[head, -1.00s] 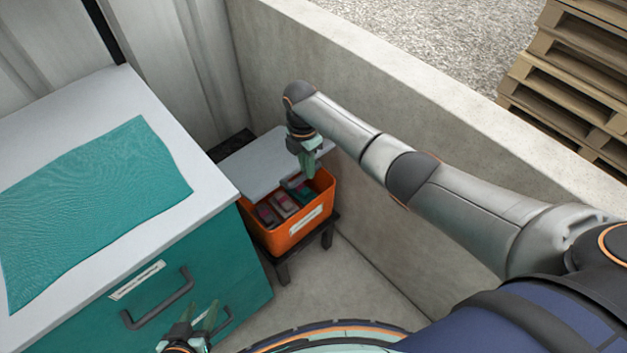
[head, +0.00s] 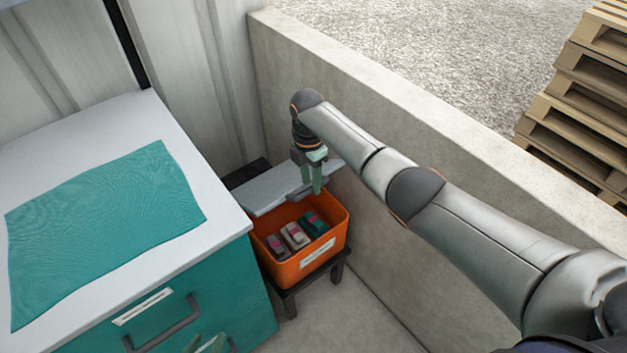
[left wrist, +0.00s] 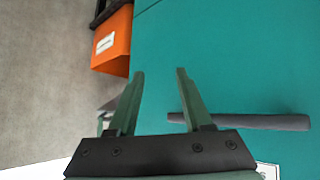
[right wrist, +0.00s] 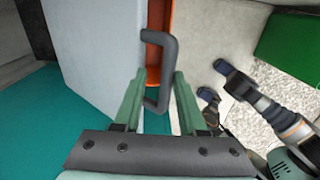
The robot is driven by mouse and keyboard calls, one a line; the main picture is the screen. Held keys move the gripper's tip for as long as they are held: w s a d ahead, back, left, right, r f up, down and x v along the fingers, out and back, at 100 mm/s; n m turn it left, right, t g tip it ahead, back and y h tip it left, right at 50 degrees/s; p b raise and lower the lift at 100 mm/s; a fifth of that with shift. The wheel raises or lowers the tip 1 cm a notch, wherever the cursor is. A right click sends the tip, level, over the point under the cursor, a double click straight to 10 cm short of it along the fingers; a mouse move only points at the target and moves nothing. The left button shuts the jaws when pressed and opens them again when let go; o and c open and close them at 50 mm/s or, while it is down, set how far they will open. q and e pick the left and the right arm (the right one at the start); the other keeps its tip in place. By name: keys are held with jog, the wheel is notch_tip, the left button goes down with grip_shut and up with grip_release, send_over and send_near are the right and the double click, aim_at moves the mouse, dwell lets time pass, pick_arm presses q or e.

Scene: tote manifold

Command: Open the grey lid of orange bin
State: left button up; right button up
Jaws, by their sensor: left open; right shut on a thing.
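The orange bin (head: 283,272) sits on a low dark stand, its front part uncovered with several small items (head: 294,236) inside. The grey lid (head: 268,189) lies over the back part of the bin, seen at a shallow angle; I cannot tell its exact tilt. My right gripper (head: 312,186) is shut on the lid's dark handle (right wrist: 168,52), which passes between its fingers in the right wrist view. My left gripper (left wrist: 160,72) is open and empty in front of the teal cabinet; only its fingertips show at the bottom of the head view.
The teal cabinet (head: 190,282) with a white top (head: 215,215) and a teal cloth (head: 105,225) stands left of the bin. A concrete wall (head: 400,130) runs close on the right. A black stand (head: 338,270) holds the bin. Pallets (head: 575,120) stand beyond the wall.

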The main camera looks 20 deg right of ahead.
jog(key=shift+o, duration=1)
jog(key=shift+r, duration=0.15)
pick_arm(q)
jog(key=shift+s+a+r+p, duration=0.4)
jog(key=shift+a+p, duration=0.25)
jog(key=shift+p, duration=0.4)
pick_arm(e)
notch_tip(320, 180, up, 12)
jog(key=shift+w+r, duration=0.15)
jog(key=shift+w, duration=0.1)
pick_arm(q)
jog(key=shift+d, duration=0.1)
pick_arm(e)
jog(key=shift+a, duration=0.1)
